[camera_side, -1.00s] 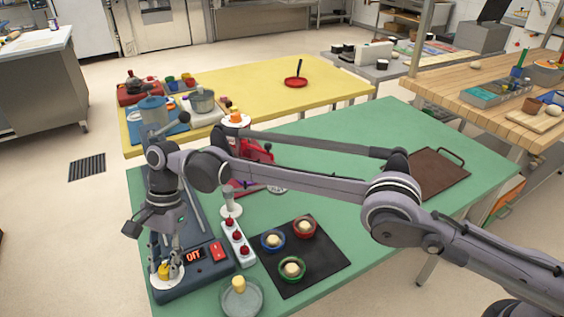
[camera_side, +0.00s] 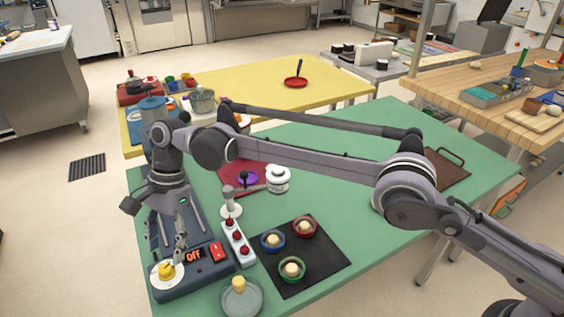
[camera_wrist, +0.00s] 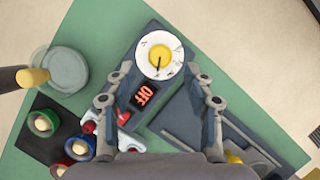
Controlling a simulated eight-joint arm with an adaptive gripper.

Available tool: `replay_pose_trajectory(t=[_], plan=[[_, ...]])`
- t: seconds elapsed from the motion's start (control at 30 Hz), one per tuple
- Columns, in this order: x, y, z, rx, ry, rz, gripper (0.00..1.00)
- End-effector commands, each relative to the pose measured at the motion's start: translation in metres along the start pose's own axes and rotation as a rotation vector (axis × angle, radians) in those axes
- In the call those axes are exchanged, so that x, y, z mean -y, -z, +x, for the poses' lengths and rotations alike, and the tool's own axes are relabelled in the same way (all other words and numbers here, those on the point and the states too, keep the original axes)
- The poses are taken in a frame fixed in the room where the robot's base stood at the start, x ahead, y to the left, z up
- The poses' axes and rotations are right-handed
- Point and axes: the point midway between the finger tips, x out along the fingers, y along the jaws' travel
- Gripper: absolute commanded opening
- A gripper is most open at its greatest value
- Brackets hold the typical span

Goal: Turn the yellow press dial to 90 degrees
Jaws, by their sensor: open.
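The yellow press dial (camera_side: 167,270) sits on a round white scale plate at the front left corner of the dark blue press base (camera_side: 205,285). In the wrist view the dial (camera_wrist: 159,55) shows whole, with a dark pointer line running from its middle toward the picture's bottom. The scale markings are too small to read. My gripper (camera_side: 180,250) points down above the press, behind and slightly right of the dial, apart from it. In the wrist view its fingers (camera_wrist: 161,80) are spread wide, with nothing between them. The red display (camera_side: 194,255) reads OFF.
A red rocker switch (camera_side: 217,252) is beside the display. A white strip with red knobs (camera_side: 238,243) stands right of the press. A grey dish (camera_side: 241,300) and a black mat (camera_side: 325,265) with several coloured bowls lie further right on the green table.

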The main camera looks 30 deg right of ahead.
Motion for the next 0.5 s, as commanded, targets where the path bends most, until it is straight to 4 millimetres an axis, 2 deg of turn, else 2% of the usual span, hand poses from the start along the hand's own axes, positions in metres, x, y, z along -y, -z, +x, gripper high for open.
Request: replay_pose_trajectory(t=[0.2, 0.5], plan=[[0.000, 0.001, -0.038, 0.000, 0.000, 0.002, 0.53], [-0.001, 0.000, -0.067, 0.000, 0.000, -0.002, 0.53]])
